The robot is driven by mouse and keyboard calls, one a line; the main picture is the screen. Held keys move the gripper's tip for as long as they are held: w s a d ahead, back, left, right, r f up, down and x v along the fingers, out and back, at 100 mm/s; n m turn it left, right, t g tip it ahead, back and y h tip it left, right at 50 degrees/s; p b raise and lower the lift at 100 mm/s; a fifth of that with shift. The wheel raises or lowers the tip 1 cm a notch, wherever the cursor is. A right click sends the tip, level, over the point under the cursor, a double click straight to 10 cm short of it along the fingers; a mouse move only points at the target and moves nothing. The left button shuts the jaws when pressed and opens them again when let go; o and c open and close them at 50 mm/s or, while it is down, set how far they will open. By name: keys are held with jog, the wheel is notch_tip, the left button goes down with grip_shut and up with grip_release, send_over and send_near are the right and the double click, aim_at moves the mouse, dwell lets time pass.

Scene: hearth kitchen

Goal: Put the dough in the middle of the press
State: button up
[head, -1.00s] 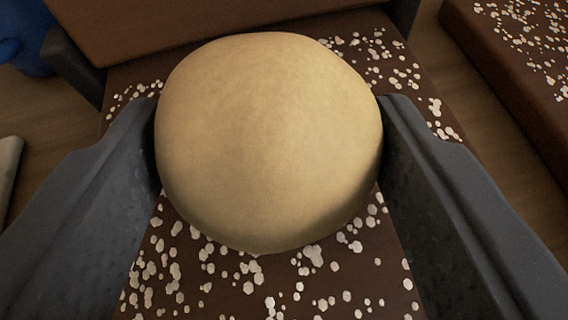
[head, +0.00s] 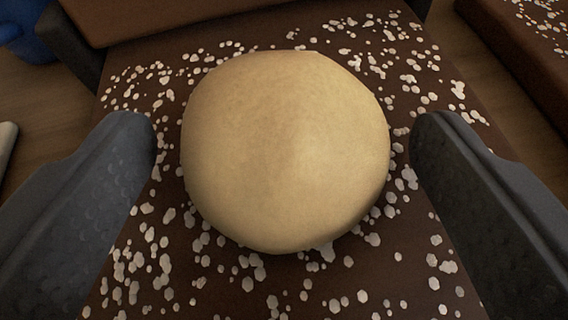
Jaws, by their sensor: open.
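The dough (head: 285,150) is a pale tan round ball in the middle of the head view. It rests on the brown, white-speckled surface of the press (head: 225,290). A plain brown board (head: 180,12) of the press rises at the back, between dark grey side pieces. My gripper (head: 283,135) is open, with one grey finger on each side of the dough. Gaps show between both fingers and the dough; the left gap is about as wide as the right one.
A second brown, speckled board (head: 525,55) lies at the upper right. A blue object (head: 32,35) stands at the upper left, partly cut off. A pale edge of something (head: 6,145) shows at the far left. Wooden table surface (head: 50,110) shows between them.

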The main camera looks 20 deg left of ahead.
jog(key=p+v, duration=0.2)
jog(key=v, duration=0.9)
jog(key=shift+s, duration=0.3)
jog(key=shift+r, duration=0.1)
jog(key=w+d+r+n+t+h, duration=0.1)
jog(key=w+r+h, duration=0.1)
jog(key=w+r, duration=0.45)
jog(key=w+r+h, duration=0.2)
jog(key=w+r, duration=0.1)
jog(key=r, duration=0.6)
jog(key=w+a+r+t+h, duration=0.1)
jog(key=a+r+h, duration=0.15)
jog(key=r, duration=0.55)
jog(key=w+a+r+h, duration=0.1)
jog(key=w+a+r, duration=0.15)
jog(key=r, duration=0.65)
jog(key=s+a+r+m, duration=0.3)
jog(key=s+a+r, duration=0.2)
jog(key=a+r, duration=0.65)
jog(key=s+a+r+y, duration=0.2)
jog(key=s+a+r, duration=0.2)
jog(key=a, duration=0.4)
jog(key=s+a+r+n+y, duration=0.1)
jog(key=s+a+r+y, duration=0.2)
jog(key=s+a, duration=0.3)
jog(key=shift+s+a+r, duration=0.25)
jog(key=shift+a+r, duration=0.4)
jog(key=shift+a, duration=0.45)
